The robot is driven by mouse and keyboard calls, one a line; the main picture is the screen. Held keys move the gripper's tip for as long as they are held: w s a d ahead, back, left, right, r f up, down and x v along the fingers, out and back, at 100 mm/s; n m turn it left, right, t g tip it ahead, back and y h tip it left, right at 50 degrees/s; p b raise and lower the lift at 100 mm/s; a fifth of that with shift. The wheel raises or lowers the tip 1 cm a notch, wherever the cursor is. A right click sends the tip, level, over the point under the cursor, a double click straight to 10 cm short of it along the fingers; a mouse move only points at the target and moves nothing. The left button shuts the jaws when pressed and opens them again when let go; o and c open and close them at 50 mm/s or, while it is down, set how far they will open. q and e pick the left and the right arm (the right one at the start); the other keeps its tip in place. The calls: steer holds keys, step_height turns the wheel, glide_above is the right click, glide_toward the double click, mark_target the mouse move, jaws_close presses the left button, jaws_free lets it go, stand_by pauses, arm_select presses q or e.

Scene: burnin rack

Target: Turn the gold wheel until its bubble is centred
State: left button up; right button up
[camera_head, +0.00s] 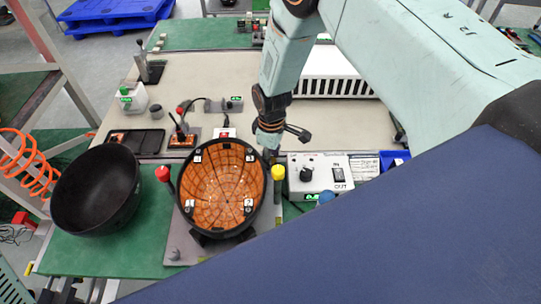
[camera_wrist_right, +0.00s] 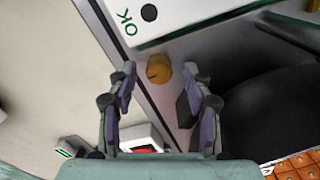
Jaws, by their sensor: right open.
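The gold wheel (camera_wrist_right: 158,68) shows in the right wrist view as a small round gold knob beside a white box marked OK. My right gripper (camera_wrist_right: 160,78) is open, with one finger on each side of the wheel in the picture; I cannot tell whether they touch it. In the head view my right gripper (camera_head: 270,142) points down just behind the black bowl with the orange grid, and I cannot make out the gold wheel there. No bubble can be made out in either view. My left gripper is not in view.
The orange-lined bowl (camera_head: 220,186) stands close in front of the right gripper, between red (camera_head: 163,174) and yellow (camera_head: 278,172) knobs. A white switch box (camera_head: 321,174) stands to the right. An empty black bowl (camera_head: 97,190) is at left. The beige bench behind has free room.

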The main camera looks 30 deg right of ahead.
steer(key=shift+s, duration=0.1)
steer(key=shift+w+d+f, duration=0.1)
steer(key=shift+w, duration=0.15)
steer(key=c, duration=0.5)
steer(key=shift+s, duration=0.1)
jaws_close()
steer(key=shift+m, duration=0.5)
